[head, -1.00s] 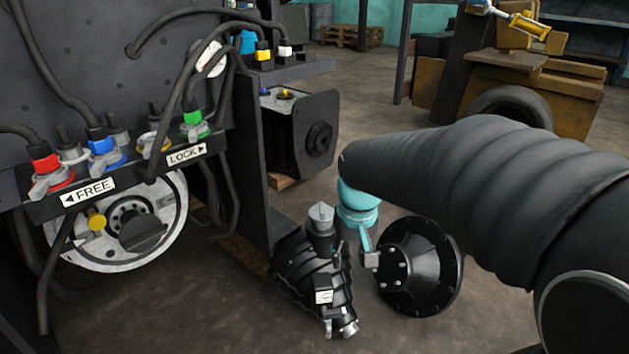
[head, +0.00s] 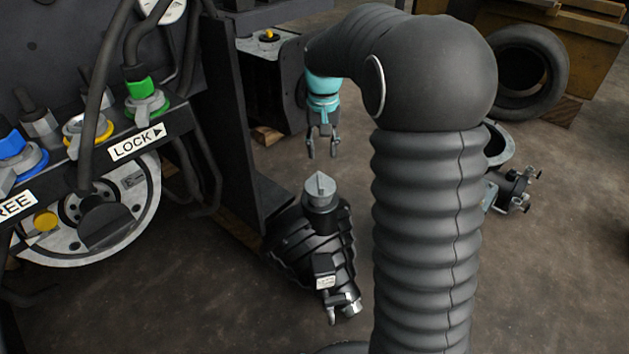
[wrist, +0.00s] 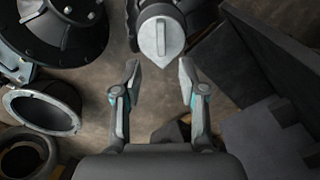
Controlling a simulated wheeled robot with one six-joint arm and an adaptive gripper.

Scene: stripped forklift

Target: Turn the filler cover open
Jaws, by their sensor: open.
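The filler cover (head: 320,188) is a grey round cap with a raised bar across its top. It sits on the upright neck of a ribbed black unit (head: 312,245) on the floor. In the wrist view the cap (wrist: 161,38) shows just past my fingertips, near the middle, with its bar running up and down the picture. My gripper (head: 323,152) is open and empty, above and behind the cap in the head view. In the wrist view my gripper (wrist: 160,75) has its two fingers spread to either side of the cap's near edge, apart from it.
A dark upright plate (head: 222,120) and a valve panel with a LOCK label (head: 137,143) stand to the left. A black flanged part with an open ring (head: 500,145) is partly behind my arm. Floor in front is clear.

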